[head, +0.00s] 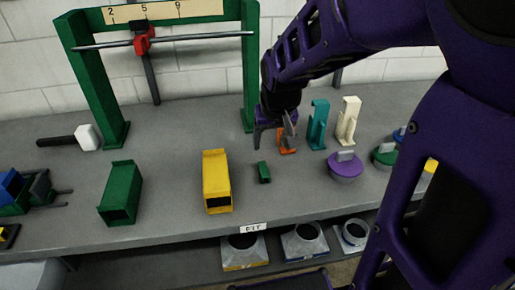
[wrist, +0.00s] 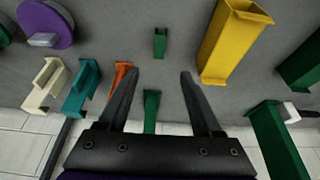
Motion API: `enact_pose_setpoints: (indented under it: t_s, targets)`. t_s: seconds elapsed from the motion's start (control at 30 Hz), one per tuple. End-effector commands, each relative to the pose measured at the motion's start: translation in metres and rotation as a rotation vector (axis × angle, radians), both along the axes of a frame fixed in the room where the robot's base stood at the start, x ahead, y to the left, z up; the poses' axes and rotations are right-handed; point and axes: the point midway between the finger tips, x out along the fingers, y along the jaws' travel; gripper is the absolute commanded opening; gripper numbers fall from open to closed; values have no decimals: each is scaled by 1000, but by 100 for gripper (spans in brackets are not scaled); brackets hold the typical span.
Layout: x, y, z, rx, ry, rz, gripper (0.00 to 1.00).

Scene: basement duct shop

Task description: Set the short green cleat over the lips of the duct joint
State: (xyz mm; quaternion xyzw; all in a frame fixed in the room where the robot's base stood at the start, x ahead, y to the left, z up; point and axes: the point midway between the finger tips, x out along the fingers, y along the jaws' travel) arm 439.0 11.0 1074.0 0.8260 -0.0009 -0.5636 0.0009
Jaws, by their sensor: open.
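A small dark green piece, which looks like the short green cleat (head: 264,172), lies on the bench right of the yellow duct piece (head: 217,181). It shows in the wrist view (wrist: 160,43) beyond my fingertips, roughly centred between them. My gripper (head: 274,133) is open and empty, above the bench behind the green piece; its fingers also show in the wrist view (wrist: 160,78). The yellow duct piece has an upturned edge at its far end. A larger green duct piece (head: 121,192) lies to its left. I cannot tell which parts form the duct joint.
A green frame (head: 90,80) with a rail stands behind. Orange (head: 287,147), teal (head: 318,125) and cream (head: 348,122) pieces stand near my gripper. A purple-lidded thing (head: 345,168) is at right, a mallet (head: 86,137) at left. Bench between the duct pieces is clear.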

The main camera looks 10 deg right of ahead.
Motion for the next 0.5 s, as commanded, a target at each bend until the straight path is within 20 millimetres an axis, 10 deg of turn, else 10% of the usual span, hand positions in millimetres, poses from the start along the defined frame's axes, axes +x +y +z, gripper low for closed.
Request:
enact_pose_setpoints:
  t_s: [0.5]
  targets:
    - [25, 0, -73, 2, -16, 0, 66]
